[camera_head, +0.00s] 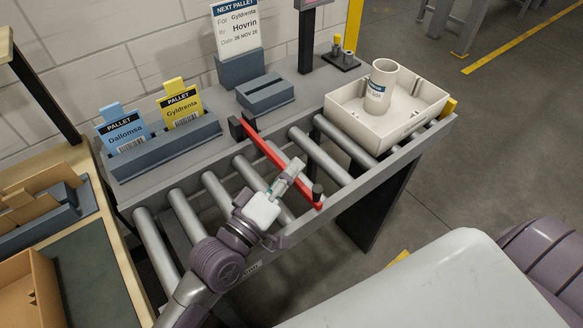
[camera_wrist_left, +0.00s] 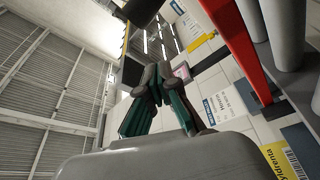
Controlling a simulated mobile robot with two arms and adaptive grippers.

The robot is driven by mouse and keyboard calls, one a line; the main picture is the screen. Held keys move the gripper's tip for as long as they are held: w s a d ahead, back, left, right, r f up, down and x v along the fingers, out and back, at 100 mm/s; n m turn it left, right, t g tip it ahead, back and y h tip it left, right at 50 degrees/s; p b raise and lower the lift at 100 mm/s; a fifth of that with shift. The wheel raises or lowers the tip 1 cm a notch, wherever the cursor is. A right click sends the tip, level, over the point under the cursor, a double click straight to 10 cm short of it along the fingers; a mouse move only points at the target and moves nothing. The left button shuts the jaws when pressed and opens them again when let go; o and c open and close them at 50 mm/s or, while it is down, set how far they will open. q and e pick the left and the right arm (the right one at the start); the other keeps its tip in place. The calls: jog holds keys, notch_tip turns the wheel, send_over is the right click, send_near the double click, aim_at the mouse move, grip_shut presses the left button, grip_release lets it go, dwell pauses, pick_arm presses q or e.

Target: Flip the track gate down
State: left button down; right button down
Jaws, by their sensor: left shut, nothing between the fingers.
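The track gate is a red bar (camera_head: 276,158) lying across the roller track in the head view. Its far end meets a dark bracket (camera_head: 241,126) at the back rail and its near end is by a dark post (camera_head: 317,192) on the front rail. The red bar also shows at upper right in the left wrist view (camera_wrist_left: 240,50). My left gripper (camera_head: 297,166) is shut and empty, right beside the bar in the head view; I cannot tell whether it touches it. Its fingers show in the left wrist view (camera_wrist_left: 153,78). My right gripper is not in view.
A beige tray (camera_head: 424,122) with a white can (camera_head: 380,88) stands on the rollers right of the gate. The rollers (camera_head: 180,215) to the left are empty. Pallet cards (camera_head: 181,104) stand in a grey holder behind. A wooden table (camera_head: 112,255) is at left.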

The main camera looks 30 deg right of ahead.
pick_arm(q)
jog(key=shift+r, duration=0.15)
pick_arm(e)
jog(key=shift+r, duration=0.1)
